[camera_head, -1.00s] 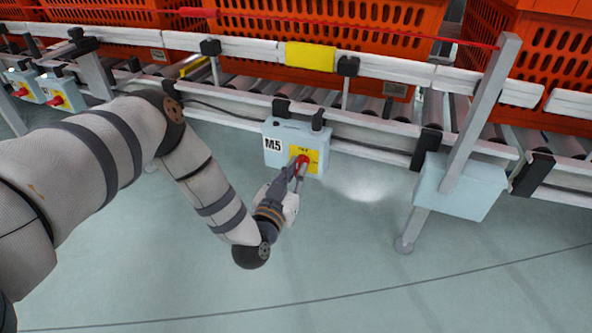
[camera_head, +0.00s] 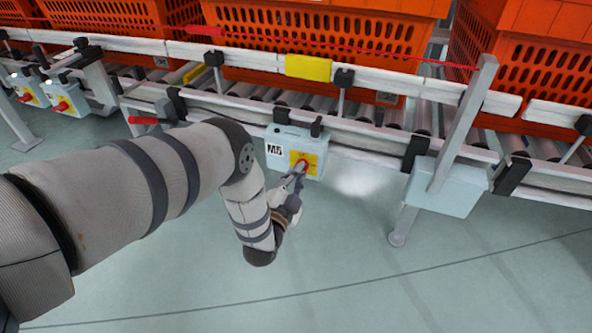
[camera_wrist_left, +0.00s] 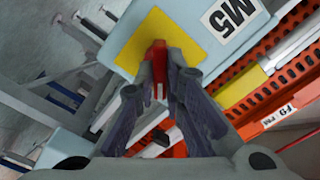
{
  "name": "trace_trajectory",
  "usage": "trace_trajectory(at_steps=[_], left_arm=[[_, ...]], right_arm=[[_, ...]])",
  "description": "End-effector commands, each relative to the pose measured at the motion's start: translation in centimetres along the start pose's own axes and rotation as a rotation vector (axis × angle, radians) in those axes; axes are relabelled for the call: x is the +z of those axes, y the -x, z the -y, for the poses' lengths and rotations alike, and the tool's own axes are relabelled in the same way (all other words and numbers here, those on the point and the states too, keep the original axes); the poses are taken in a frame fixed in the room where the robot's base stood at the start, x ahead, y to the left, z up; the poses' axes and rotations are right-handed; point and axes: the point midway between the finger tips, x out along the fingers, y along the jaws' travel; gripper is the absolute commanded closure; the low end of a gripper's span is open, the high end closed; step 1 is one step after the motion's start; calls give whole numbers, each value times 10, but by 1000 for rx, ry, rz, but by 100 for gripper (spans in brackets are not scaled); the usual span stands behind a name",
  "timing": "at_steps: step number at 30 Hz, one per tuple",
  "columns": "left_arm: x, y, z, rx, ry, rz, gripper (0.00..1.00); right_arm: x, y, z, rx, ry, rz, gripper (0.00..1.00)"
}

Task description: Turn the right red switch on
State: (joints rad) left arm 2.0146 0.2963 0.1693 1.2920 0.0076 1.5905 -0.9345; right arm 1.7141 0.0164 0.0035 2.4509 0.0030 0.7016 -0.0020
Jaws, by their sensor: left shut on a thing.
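The red switch (camera_head: 302,163) sits on a yellow plate on the light-blue M5 box (camera_head: 283,136), below the conveyor rail. My left gripper (camera_head: 299,171) reaches it from below, with its fingers shut on the red handle. In the left wrist view the red switch (camera_wrist_left: 157,58) is between the two dark fingertips (camera_wrist_left: 160,82), in front of the yellow plate. The fingers hide part of the handle, and I cannot tell its exact angle. My right gripper is not in view.
Two more light-blue boxes with red switches (camera_head: 62,106) (camera_head: 26,97) hang at the far left. A red handle (camera_head: 143,120) is beside the rail. A plain light-blue box (camera_head: 447,190) and grey post stand at right. Orange totes (camera_head: 330,45) line the conveyor; the floor in front is clear.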

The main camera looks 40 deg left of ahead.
Motion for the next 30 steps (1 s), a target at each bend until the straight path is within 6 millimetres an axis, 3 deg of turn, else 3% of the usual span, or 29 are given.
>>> trace_trajectory(at_steps=[15, 30], left_arm=[[-1, -1, -1, -2, -462, -4, 100], [0, -1, 0, -4, -698, -1, 100]], right_arm=[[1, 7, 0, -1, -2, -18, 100], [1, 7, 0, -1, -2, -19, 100]])
